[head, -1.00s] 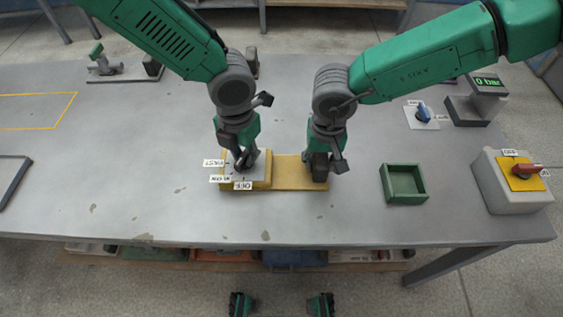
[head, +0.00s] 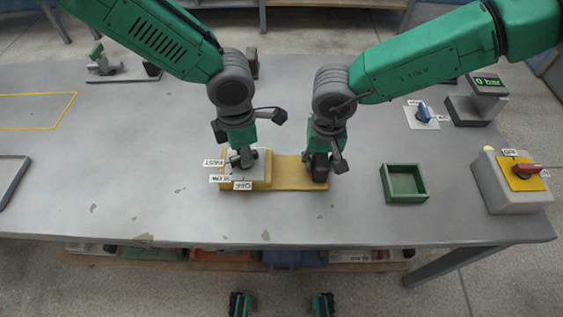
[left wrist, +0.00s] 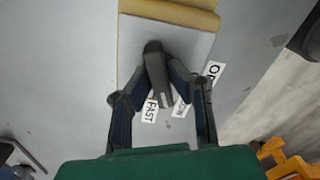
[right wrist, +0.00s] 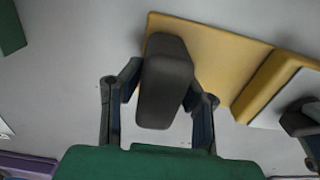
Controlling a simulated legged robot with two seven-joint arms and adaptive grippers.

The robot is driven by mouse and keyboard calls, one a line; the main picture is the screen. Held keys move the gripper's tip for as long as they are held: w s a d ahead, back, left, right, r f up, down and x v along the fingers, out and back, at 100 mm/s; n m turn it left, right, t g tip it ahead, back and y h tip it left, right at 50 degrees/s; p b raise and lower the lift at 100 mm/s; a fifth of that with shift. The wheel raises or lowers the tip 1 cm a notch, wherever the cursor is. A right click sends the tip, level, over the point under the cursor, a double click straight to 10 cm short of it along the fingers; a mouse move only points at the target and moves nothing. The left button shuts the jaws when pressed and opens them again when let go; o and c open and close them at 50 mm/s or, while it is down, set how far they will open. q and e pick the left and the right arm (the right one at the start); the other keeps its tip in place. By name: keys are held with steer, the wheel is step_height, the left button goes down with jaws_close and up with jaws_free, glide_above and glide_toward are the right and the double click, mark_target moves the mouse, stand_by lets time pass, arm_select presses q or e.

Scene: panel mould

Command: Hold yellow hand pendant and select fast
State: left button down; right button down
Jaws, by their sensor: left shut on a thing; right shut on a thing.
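The yellow hand pendant (head: 288,172) lies on the table, with a grey plate (head: 262,172) on its left part and labels FAST, a middle one and OFF along the plate's edges. My left gripper (head: 243,160) is shut on the dark selector knob (left wrist: 158,80) on that plate. In the left wrist view the knob's near end points between the FAST label (left wrist: 149,111) and the middle label (left wrist: 181,108), close to FAST. My right gripper (head: 318,168) is shut on the dark grip block (right wrist: 164,85) at the pendant's right end. The fingers partly hide both.
A green open tray (head: 403,184) stands right of the pendant. Further right are a grey box with a red handle on a yellow plate (head: 522,174), a blue knob (head: 424,112) and a display reading 0 bar (head: 487,82).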

steer(key=shift+d, duration=0.1)
stand_by(0.4)
arm_select(q)
steer(key=c, duration=1.5)
jaws_free()
steer(key=shift+c, duration=0.2)
step_height(320, 180, up, 12)
